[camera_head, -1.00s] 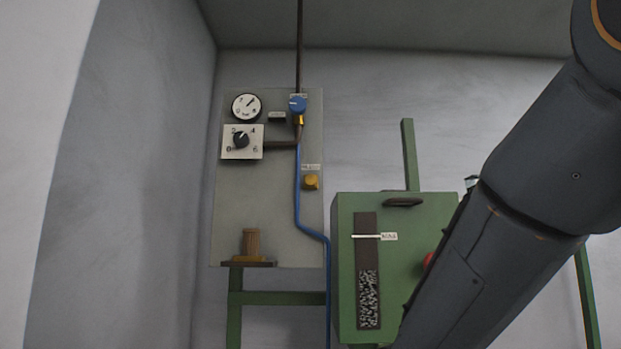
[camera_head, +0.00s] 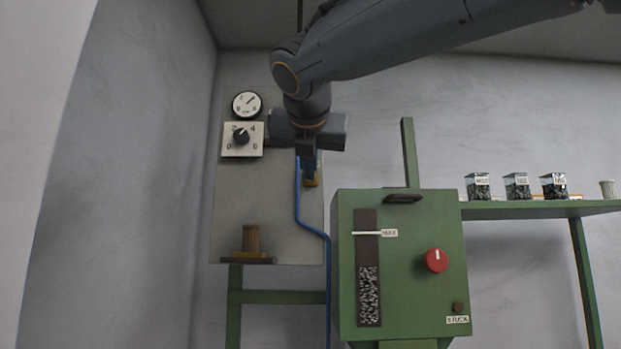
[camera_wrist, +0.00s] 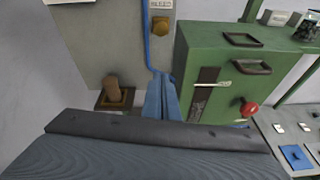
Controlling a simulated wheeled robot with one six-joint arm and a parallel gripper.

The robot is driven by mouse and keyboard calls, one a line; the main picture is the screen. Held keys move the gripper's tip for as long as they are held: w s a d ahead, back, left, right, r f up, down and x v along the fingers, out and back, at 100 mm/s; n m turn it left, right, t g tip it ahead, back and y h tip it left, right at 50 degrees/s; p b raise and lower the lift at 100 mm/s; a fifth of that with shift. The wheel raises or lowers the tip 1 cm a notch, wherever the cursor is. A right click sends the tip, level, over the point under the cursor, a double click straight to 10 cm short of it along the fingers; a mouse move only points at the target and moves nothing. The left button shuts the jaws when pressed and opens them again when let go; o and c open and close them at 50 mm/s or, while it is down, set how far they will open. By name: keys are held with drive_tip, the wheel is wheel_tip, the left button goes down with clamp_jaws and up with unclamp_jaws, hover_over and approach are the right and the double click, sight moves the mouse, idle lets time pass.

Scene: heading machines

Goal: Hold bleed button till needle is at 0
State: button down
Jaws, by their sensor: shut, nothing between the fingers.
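The round white gauge (camera_head: 246,104) is at the top of the grey panel. Its dark needle points up and to the right, away from the lower-left end of the scale. My gripper (camera_head: 309,178) is shut and empty in front of the panel, over the button in the head view. In the wrist view the fingers show below it; I cannot tell whether they touch it.
A blue hose (camera_head: 298,205) runs down the panel. The green machine (camera_head: 400,280) with a red knob (camera_head: 436,260) stands close to the lower right. A green shelf (camera_head: 520,209) with jars is at right.

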drive_tip(key=shift+n+t, duration=0.4)
drive_tip(key=shift+n, duration=0.4)
drive_tip(key=r, duration=0.1)
drive_tip(key=s+r, duration=0.1)
drive_tip(key=r, duration=0.2)
drive_tip(key=shift+s+r, duration=0.35)
drive_tip(key=shift+r, duration=0.05)
drive_tip(key=r+p+x, duration=0.1)
drive_tip(key=p+x, duration=0.3)
drive_tip(key=x, duration=1)
drive_tip(key=shift+w+r, duration=0.1)
